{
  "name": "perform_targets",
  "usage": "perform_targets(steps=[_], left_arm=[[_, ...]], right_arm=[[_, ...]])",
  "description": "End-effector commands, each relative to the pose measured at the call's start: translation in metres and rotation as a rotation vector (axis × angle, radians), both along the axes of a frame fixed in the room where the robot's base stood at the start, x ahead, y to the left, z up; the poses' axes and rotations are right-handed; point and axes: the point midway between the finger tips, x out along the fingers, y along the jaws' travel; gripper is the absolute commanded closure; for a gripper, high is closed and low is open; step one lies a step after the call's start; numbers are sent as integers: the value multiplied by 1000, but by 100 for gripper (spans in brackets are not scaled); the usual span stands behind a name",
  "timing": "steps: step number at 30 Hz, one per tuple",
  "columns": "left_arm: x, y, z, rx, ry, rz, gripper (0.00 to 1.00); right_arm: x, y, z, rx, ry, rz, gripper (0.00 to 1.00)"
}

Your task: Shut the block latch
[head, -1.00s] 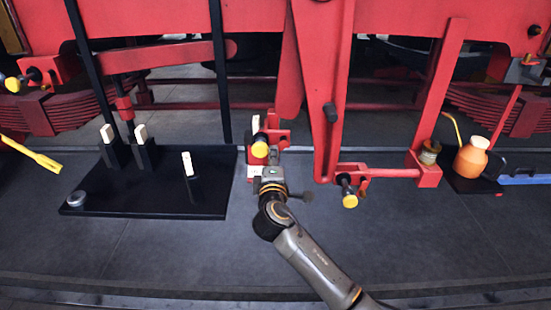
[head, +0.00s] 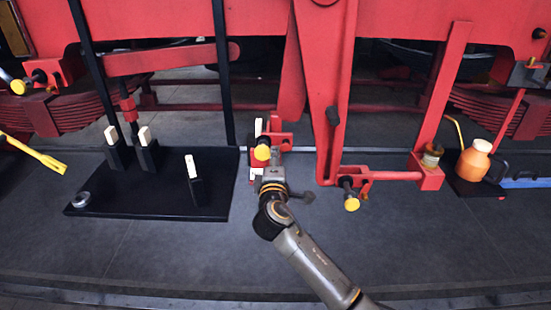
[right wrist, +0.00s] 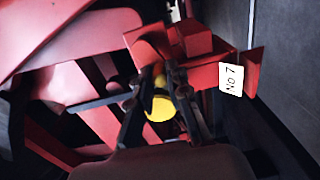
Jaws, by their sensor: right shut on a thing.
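A red block (head: 282,141) with a yellow-ended knob (head: 262,153) stands low in front of the engine frame in the head view. The right wrist view shows the block (right wrist: 195,45), the yellow knob (right wrist: 160,108) and a white "No 7" tag (right wrist: 231,79) on red metal. My right gripper (head: 265,163) reaches the knob from the front. In the right wrist view its two dark fingers (right wrist: 158,88) lie on either side of the knob, closed on it. The knob's stem is partly hidden by the fingers. My left gripper is not in view.
A black board (head: 130,200) with white-topped holders lies at left. A second yellow knob (head: 352,204) on a red bar is at right. An orange jug (head: 473,163) stands farther right. A black post (head: 222,80) rises left of the block. The floor in front is clear.

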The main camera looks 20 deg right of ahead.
Motion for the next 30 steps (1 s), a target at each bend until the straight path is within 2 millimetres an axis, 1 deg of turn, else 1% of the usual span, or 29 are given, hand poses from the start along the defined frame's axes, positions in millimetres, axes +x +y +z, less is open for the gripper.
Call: perform_targets(steps=[1, 4, 8, 16, 21, 27, 28, 29, 30], left_arm=[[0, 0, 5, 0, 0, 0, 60], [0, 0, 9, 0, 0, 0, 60], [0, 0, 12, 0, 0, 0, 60], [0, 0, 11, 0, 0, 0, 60], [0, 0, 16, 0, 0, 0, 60], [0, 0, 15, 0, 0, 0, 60], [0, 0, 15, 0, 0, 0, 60], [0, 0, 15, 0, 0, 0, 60], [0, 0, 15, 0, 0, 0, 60]], right_arm=[[2, 2, 20, -4, -28, 6, 100], [2, 4, 25, -4, -28, 7, 100], [2, 6, 28, -3, -28, 7, 100], [2, 7, 27, -3, -28, 9, 100], [2, 7, 32, -2, -29, 9, 100], [2, 7, 31, -2, -29, 9, 100], [2, 7, 31, -2, -29, 9, 75], [2, 7, 31, -2, -29, 9, 68], [2, 7, 31, -2, -29, 10, 68]])
